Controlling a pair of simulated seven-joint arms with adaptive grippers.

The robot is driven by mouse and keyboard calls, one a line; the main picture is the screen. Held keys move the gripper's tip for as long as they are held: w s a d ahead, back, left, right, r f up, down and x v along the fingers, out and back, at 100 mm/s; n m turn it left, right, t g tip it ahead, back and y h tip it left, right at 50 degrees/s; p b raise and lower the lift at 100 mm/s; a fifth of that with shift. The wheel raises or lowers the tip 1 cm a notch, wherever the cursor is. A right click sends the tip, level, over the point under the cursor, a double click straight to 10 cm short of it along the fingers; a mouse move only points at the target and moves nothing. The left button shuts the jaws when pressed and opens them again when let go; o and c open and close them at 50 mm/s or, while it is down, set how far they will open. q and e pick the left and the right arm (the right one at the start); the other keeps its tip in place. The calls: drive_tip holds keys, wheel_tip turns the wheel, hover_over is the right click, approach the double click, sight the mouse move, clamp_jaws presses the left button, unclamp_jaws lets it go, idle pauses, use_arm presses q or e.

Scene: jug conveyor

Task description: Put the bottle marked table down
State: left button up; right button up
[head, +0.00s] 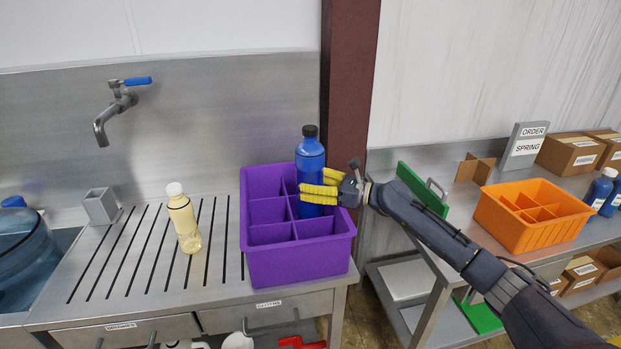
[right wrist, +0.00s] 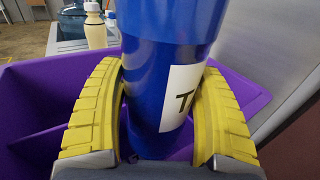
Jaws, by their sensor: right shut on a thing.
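A blue bottle (head: 310,160) with a black cap is upright at the purple crate (head: 298,262), its lower end within a rear right compartment. I cannot tell whether its base touches the crate floor. My right gripper (head: 320,194) is shut around the bottle's lower body with yellow fingers on both sides. In the right wrist view the fingers (right wrist: 160,120) press on the blue bottle (right wrist: 165,60), whose white label (right wrist: 180,98) shows a "T"; the rest of the word is hidden. My left gripper is not in view.
A pale yellow bottle (head: 185,220) stands on the slotted drainboard left of the crate. A tap (head: 115,105) and a small grey holder (head: 100,206) are further left. An orange crate (head: 530,218), blue bottles (head: 600,188) and an order sign (head: 524,146) are on the right bench.

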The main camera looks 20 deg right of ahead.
drive_tip(key=shift+f, duration=0.45)
idle(0.5)
drive_tip(key=o, duration=1.6)
drive_tip(key=shift+s+a+f, duration=0.1)
drive_tip(key=shift+f, duration=0.35)
drive_tip(key=r+v, duration=0.2)
drive_tip(key=v, duration=1)
